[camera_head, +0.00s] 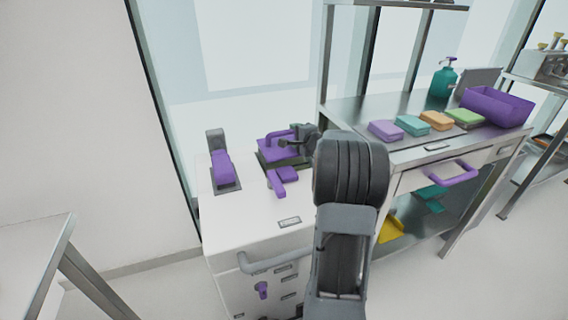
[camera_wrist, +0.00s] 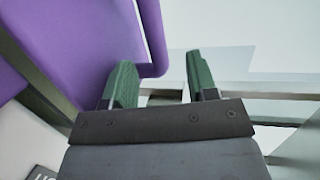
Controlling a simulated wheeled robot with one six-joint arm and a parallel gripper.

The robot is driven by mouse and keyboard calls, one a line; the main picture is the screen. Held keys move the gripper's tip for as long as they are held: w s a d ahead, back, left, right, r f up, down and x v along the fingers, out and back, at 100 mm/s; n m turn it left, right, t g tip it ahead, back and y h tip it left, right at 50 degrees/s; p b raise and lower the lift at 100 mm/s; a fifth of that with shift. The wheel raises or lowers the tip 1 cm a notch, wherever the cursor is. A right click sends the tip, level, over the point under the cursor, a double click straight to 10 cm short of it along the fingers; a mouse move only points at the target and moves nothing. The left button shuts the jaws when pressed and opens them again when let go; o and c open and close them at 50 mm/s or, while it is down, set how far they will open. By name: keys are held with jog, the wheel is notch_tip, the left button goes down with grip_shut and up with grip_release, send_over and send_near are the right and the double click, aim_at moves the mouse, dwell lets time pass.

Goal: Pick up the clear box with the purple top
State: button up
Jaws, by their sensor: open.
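A low box with a purple top (camera_head: 385,130) sits on the metal table, at the left end of a row of low coloured boxes. It is small here, and I cannot tell if its sides are clear. My gripper (camera_wrist: 160,78) is open, with nothing between its green-padded fingers. In the head view, the dark end of my arm is left of the box, over the white cabinet and beside a purple device (camera_head: 277,149). Its fingers are hard to make out there. A large purple part (camera_wrist: 75,45) fills the wrist view's upper left, close to the left finger.
Teal (camera_head: 411,125), orange (camera_head: 436,120) and green (camera_head: 465,117) boxes stand right of the purple-topped one, before a purple bin (camera_head: 497,106). Another purple device (camera_head: 221,168) stands on the white cabinet (camera_head: 240,222). A shelf post (camera_head: 327,55) rises at the table's left.

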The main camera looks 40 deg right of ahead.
aim_at(290, 131)
jog(key=x, duration=0.5)
jog(key=shift+f, duration=0.2)
jog(key=shift+c, duration=0.5)
grip_shut()
dwell(0.6)
jog(key=shift+r, duration=0.2)
